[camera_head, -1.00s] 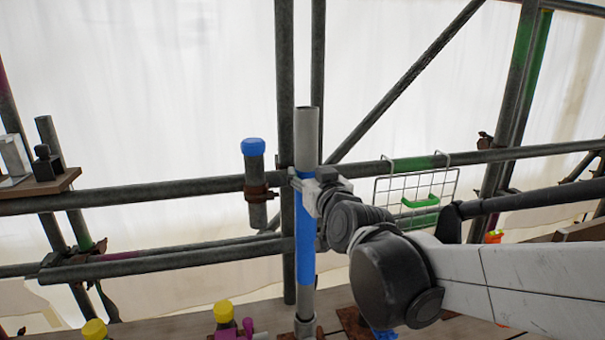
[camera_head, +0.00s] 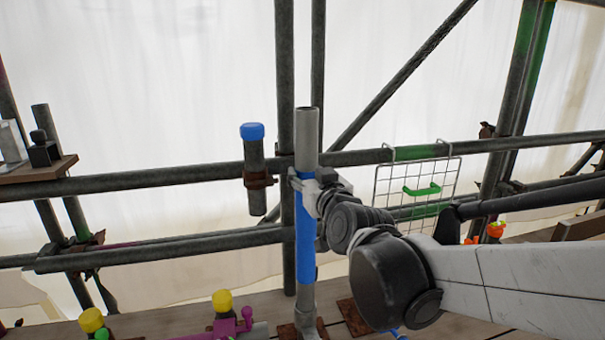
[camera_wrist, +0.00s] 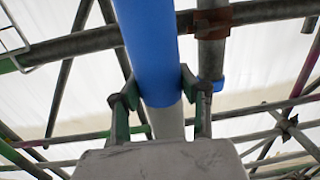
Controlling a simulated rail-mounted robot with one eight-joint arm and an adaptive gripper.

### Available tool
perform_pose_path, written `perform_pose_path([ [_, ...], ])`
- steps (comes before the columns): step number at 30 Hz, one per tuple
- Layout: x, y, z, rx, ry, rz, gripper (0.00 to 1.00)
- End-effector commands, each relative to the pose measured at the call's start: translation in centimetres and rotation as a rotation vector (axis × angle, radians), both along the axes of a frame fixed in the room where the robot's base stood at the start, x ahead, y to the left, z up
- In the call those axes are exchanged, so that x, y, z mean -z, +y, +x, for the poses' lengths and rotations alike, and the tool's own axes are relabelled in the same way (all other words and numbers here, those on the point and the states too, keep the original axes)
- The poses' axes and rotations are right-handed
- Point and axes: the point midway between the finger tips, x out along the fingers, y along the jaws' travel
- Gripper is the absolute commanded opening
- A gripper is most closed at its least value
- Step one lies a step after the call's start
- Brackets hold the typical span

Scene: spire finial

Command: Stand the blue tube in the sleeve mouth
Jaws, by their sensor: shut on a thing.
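The blue tube (camera_head: 305,245) is a long grey pipe with a broad blue band, upright in the head view. My gripper (camera_head: 306,183) is shut around it near the top of the blue band. The wrist view shows the two fingers (camera_wrist: 160,92) on either side of the blue part (camera_wrist: 150,45). The tube's open top stands above the rail. Its lower end meets a grey collar-like piece (camera_head: 306,322) at deck level, probably the sleeve. I cannot tell whether the end is inside it or just in front of it.
A blue-capped short pipe (camera_head: 253,160) is clamped to the horizontal rail left of the tube. A wire basket (camera_head: 415,190) hangs at right. Yellow-capped pieces (camera_head: 222,302) and rusty plates (camera_head: 350,312) lie on the deck (camera_head: 160,322). Scaffold poles stand close behind the tube.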

Motion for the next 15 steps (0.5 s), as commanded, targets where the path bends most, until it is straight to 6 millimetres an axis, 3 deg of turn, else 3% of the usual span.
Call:
perform_pose_path([
  [15, 2.0, 0.0, 0.0, 0.001, -0.002, 0.001, 0.0],
])
